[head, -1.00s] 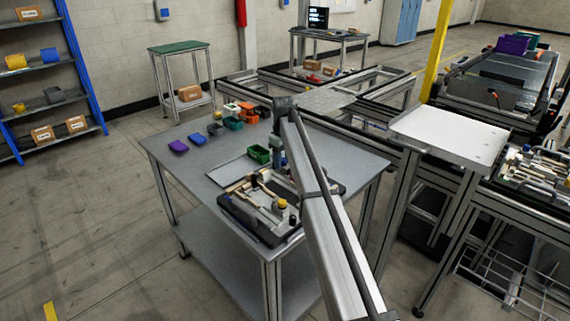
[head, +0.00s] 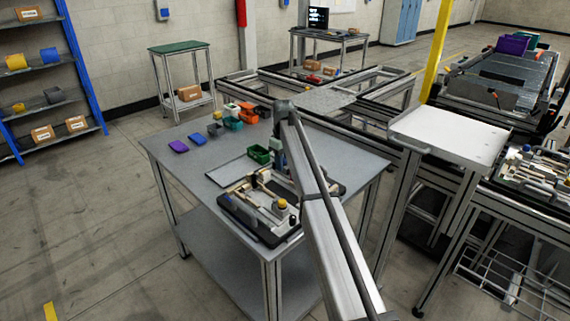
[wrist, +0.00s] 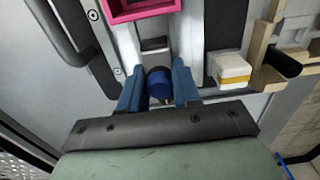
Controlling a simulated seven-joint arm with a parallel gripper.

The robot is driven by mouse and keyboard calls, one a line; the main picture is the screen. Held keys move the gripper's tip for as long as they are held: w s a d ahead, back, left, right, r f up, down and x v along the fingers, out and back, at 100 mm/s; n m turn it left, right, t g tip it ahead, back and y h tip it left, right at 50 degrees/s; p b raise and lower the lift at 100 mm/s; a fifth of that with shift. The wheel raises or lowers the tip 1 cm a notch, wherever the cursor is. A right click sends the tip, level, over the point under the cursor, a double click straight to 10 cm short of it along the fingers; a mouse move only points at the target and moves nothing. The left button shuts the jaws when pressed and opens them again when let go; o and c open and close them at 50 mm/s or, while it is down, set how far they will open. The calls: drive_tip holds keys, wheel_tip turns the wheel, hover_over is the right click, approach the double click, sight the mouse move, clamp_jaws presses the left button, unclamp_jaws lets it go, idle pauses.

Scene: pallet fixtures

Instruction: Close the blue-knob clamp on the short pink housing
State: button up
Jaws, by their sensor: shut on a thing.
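The short pink housing (wrist: 140,8) shows at the top of the wrist view, cut off by the frame edge. Just below it is the blue knob (wrist: 159,80) of a clamp, with a grey metal piece (wrist: 154,46) between knob and housing. My gripper (wrist: 160,72) has its two blue fingers on either side of the knob and is shut on it. In the head view the fixture pallet (head: 249,222) lies on the grey table. My arm hides the gripper, the blue knob and the housing there.
A yellow-and-white block (wrist: 231,70) sits right of my fingers, beside a tan bracket (wrist: 268,65). A black handle (wrist: 70,45) curves along the left. On the table, a green bin (head: 259,154) and several coloured parts stand behind the pallet. The table's front left is bare.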

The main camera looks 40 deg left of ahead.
drive_tip(key=shift+d, duration=1.35)
drive_tip(key=o, duration=0.8)
drive_tip(key=shift+r, duration=0.1)
drive_tip(key=shift+r, duration=3.95)
drive_tip(key=shift+f, duration=0.1)
